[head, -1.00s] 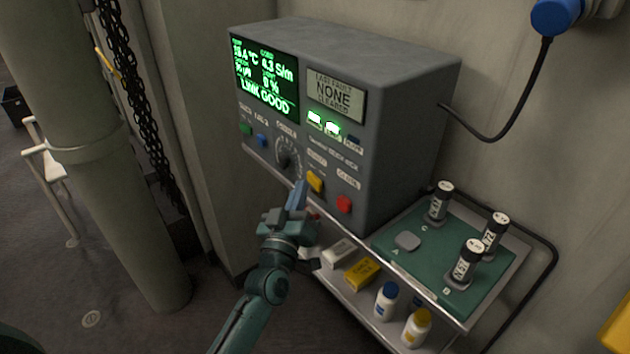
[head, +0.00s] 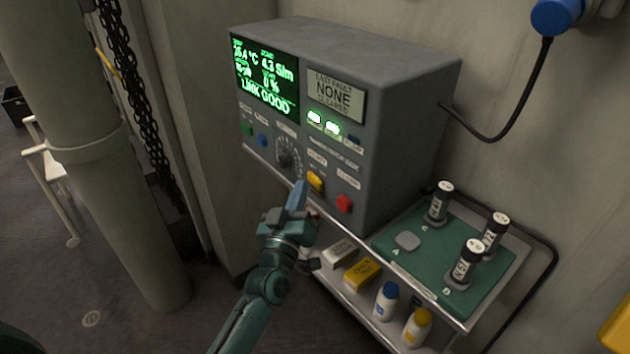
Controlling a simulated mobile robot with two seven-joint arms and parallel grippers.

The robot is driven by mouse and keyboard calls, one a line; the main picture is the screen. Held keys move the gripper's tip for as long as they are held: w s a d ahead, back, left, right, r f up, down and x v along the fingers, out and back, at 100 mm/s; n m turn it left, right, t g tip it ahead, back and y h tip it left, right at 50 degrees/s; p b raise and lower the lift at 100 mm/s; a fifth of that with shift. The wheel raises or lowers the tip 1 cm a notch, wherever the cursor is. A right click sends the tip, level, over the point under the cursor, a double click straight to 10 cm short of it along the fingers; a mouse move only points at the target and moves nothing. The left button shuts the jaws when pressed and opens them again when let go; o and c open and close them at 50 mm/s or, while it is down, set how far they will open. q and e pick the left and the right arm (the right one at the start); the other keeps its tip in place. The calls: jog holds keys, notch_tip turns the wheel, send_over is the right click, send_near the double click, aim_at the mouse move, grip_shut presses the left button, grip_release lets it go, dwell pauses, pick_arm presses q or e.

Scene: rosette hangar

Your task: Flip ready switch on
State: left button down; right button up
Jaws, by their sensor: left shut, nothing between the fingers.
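A grey control box (head: 410,120) stands on a metal cart against the wall. Its front has a green-lit screen (head: 265,80), a label plate reading "LAST FAULT NONE CLEARED" (head: 335,95), two lit green indicators (head: 324,123), a dial (head: 288,155), a yellow switch (head: 315,181) and a red button (head: 344,203). The small lettering by the yellow switch is too blurred to read surely. My left gripper (head: 298,194) is shut and empty, its blue-grey fingertips just left of and below the yellow switch. I cannot tell whether they touch the panel. My right gripper is not in view.
A green mat (head: 430,268) on the cart top holds several black vials (head: 440,204) and an empty grey spot. The shelf (head: 375,322) below holds boxes and bottles. A thick pillar (head: 110,150) and a chain (head: 140,90) stand at left. A cable runs to the box's right side.

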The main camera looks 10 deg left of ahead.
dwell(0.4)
pick_arm(q)
jog(key=shift+w+d, duration=0.3)
jog(key=shift+d, duration=0.05)
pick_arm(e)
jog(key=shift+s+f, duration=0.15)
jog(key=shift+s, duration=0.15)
pick_arm(q)
jog(key=shift+w+d+r, duration=0.1)
jog(key=shift+d+r, duration=0.1)
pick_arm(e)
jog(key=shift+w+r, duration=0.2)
pick_arm(q)
jog(key=shift+d+r, duration=0.1)
jog(key=shift+d, duration=0.05)
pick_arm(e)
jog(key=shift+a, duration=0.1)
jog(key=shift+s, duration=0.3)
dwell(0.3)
